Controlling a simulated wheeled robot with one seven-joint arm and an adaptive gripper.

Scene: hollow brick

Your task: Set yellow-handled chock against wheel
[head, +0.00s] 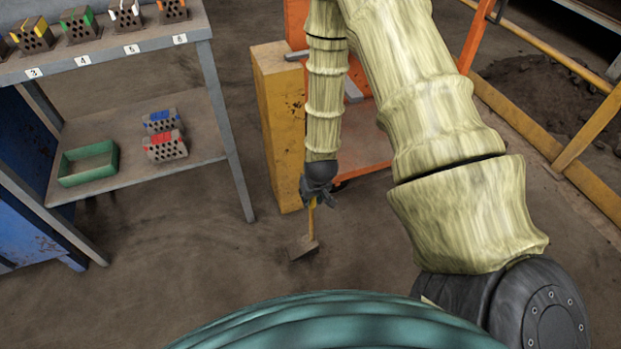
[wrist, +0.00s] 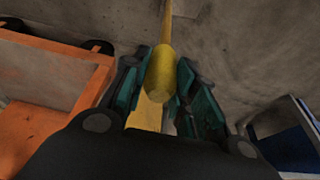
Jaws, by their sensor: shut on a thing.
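The chock (head: 304,246) is a grey-brown block on a long yellow handle, which shows in the head view below my gripper (head: 316,194). My gripper is shut on the handle near its top. In the wrist view the handle's thick yellow knob (wrist: 162,75) sits between the teal finger pads.
A worn yellow post (head: 280,130) stands just left of my arm, close to the orange frame (head: 362,150). A grey shelf unit (head: 190,130) with bricks and a green tray (head: 88,164) is at left. Yellow rails (head: 535,125) run at right. Floor in front is clear.

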